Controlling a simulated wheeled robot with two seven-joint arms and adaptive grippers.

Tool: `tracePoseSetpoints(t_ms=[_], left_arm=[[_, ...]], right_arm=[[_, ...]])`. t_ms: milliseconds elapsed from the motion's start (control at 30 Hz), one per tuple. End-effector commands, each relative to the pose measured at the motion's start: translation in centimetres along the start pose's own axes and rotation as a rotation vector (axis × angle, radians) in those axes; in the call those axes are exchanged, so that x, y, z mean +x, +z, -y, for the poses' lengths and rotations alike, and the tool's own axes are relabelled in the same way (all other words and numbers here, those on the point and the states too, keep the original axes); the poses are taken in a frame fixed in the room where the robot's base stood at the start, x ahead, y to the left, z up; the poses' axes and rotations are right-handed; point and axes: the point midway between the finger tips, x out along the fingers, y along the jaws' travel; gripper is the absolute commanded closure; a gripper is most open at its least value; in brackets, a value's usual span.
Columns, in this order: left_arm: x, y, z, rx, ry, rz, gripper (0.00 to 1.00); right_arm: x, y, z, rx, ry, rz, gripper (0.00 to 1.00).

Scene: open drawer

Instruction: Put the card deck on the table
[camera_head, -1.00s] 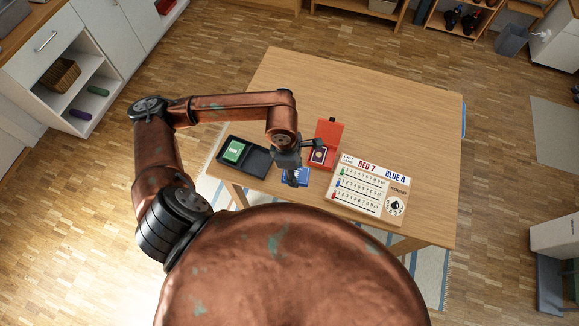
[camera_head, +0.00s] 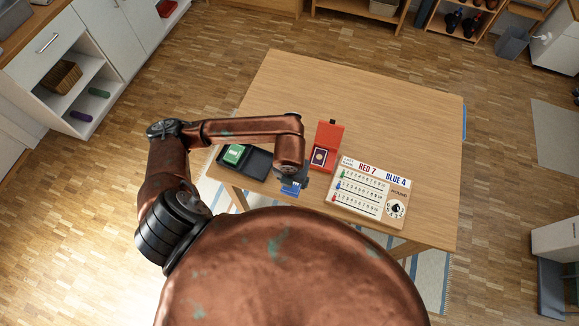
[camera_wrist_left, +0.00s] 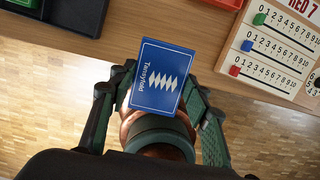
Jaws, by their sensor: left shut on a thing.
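The card deck is a blue box with white lettering and a white pattern (camera_wrist_left: 160,78). In the head view it shows as a small blue patch (camera_head: 290,189) at the table's near edge. My left gripper (camera_wrist_left: 158,84) is shut on the deck, with one dark finger on each side of it. In the head view the left gripper (camera_head: 296,181) hides part of the deck. The wooden table (camera_head: 390,110) lies beyond it. How high the deck is relative to the tabletop is hard to tell. My right gripper is not in view.
A black tray (camera_head: 259,165) holding a green deck (camera_head: 235,154) is left of the gripper. An open red box (camera_head: 329,132) with a card inside stands to the right. A scoreboard (camera_head: 368,190) lies farther right. The back of the table is clear.

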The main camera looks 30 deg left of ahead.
Motion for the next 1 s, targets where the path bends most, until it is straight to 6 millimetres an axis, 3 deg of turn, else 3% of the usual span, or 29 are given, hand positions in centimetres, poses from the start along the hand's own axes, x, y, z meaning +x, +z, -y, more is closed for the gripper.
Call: tracePoseSetpoints(t_ms=[200,400,800,1000], left_arm=[[3.1,4.5,-2.4,-0.006,0.004,-0.002,0.81],[6.9,6.9,-3.6,-0.002,0.001,-0.004,0.81],[10.2,8.7,-4.7,0.0,0.001,-0.002,0.81],[12.9,8.3,-4.6,0.002,-0.001,-0.003,0.81]], right_arm=[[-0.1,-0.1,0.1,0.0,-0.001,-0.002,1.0],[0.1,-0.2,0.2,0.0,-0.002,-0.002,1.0],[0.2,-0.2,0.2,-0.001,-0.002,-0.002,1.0],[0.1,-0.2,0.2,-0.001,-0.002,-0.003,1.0]])
